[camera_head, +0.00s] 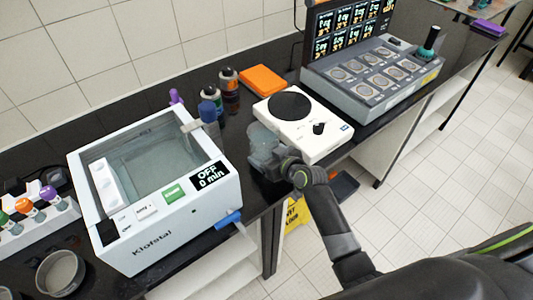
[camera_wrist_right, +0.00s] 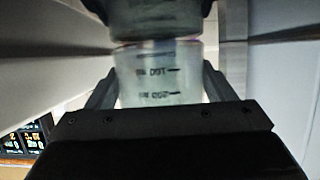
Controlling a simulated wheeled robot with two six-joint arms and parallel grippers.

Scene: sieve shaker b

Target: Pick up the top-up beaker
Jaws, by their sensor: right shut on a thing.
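The top-up beaker is a clear, see-through vessel with dark volume marks. In the head view the beaker (camera_head: 262,133) is at the counter's front part, between the white water bath and the white hotplate. My right gripper (camera_head: 268,160) reaches it from the front right and covers its lower part. In the right wrist view the beaker (camera_wrist_right: 160,92) sits between the two fingers of my right gripper (camera_wrist_right: 160,78), which is shut on it. I cannot tell whether its base touches the counter. My left gripper is not in view.
The white water bath (camera_head: 150,225), showing OFF and 0 min, stands left of the beaker, with a blue tap (camera_head: 229,219) at its front. The white hotplate (camera_head: 318,135) is close on the right. Bottles (camera_head: 229,90) and an orange box (camera_head: 262,80) stand behind. A round sieve (camera_head: 60,272) lies front left.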

